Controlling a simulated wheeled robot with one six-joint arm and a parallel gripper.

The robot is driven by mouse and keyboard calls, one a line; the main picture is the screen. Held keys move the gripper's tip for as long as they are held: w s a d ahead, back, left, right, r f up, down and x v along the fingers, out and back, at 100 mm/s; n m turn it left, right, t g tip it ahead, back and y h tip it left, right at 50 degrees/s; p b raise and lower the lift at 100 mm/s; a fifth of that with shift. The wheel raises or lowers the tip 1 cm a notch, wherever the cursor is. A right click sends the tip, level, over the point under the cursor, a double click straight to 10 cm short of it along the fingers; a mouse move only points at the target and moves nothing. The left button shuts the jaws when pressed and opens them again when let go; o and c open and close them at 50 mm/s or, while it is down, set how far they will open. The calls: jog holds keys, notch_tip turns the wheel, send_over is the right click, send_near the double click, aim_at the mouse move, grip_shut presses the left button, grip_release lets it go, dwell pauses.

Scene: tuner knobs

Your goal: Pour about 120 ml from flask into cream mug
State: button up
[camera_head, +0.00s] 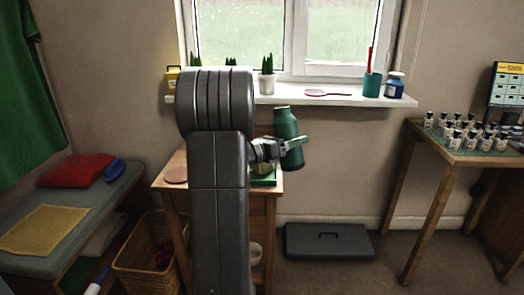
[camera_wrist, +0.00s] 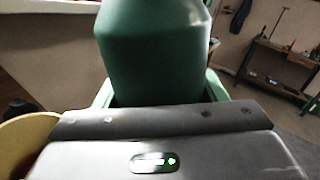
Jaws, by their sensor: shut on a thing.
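The green flask (camera_head: 284,122) is held in my gripper (camera_head: 291,145), above the right edge of the small wooden table. It stands nearly upright, its top leaning slightly left. In the wrist view the flask (camera_wrist: 152,50) fills the space between the fingers; its top is cut off by the frame. I cannot clearly make out the cream mug. A pale roundish thing (camera_head: 259,168) shows beside my arm over a green tray (camera_head: 264,182), mostly hidden. A yellowish round shape (camera_wrist: 24,140) is at the lower left of the wrist view; I cannot tell what it is.
The small wooden table (camera_head: 168,185) is largely hidden by my arm. A bench (camera_head: 480,158) with several small bottles stands right. A dark case (camera_head: 328,242) lies on the floor.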

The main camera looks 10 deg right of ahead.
jog(key=shift+f+m+g+b, duration=0.3)
jog(key=shift+f+m+b, duration=0.4)
jog(key=shift+f, duration=0.2)
jog(key=shift+f+m+y+b, duration=0.15)
jog(key=shift+m+y+b, duration=0.35)
jog(key=shift+m+b, duration=0.45)
dwell(1.2)
